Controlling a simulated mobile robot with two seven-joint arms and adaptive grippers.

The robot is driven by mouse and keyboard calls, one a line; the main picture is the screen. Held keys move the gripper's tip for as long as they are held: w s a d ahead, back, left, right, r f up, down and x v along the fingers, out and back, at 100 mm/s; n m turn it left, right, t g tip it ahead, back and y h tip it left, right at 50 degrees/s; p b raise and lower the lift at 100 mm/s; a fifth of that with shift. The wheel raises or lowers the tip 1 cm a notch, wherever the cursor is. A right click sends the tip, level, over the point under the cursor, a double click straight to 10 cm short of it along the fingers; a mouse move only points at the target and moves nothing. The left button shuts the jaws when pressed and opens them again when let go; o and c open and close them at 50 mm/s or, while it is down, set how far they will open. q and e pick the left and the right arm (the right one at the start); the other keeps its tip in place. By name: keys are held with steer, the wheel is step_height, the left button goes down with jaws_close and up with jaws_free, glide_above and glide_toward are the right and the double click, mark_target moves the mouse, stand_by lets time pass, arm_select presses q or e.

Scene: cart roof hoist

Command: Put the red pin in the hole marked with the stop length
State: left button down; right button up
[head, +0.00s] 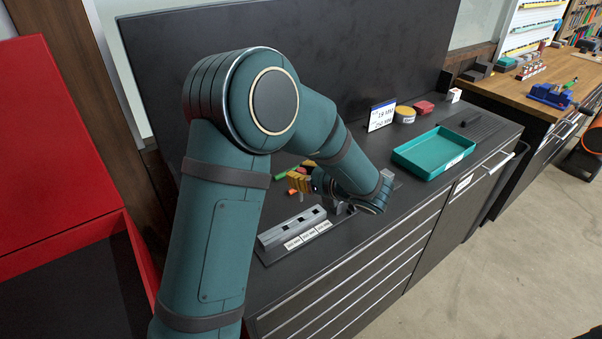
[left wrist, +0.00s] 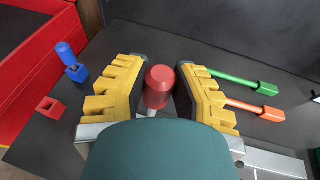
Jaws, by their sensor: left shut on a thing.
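My left gripper (head: 302,182) is low over the bench behind the grey hole block (head: 270,238). In the left wrist view, its yellow jaws (left wrist: 160,92) are shut on the red pin (left wrist: 158,80), whose rounded red head shows between them. The pin's lower part is mostly hidden by the wrist. The grey block has dark holes along its top and white labels (head: 308,234) on its front, too small to read surely. A white card (head: 381,115) stands farther back and seems to read 19 mm and 240 mm. My right gripper is not in view.
A green pin (left wrist: 245,82) and an orange pin (left wrist: 258,111) lie beside the jaws. A blue pin (left wrist: 65,53) stands in a blue holder (left wrist: 77,72) near an empty red holder (left wrist: 49,107). A teal tray (head: 405,157) sits right; a dark panel (head: 370,45) rises behind.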

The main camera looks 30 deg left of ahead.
mark_target(301, 200)
arm_select(q)
steer(key=shift+f+b, duration=1.85)
steer(key=shift+f, duration=1.05)
steer(key=shift+p, duration=0.4)
steer(key=shift+f+b, duration=1.25)
steer(key=shift+f, duration=0.65)
steer(key=c, duration=0.7)
jaws_free()
steer(key=shift+c, duration=0.2)
steer(key=shift+d, duration=0.1)
steer(key=v, duration=1.1)
steer(key=shift+d, duration=0.4)
steer(key=shift+r, duration=0.1)
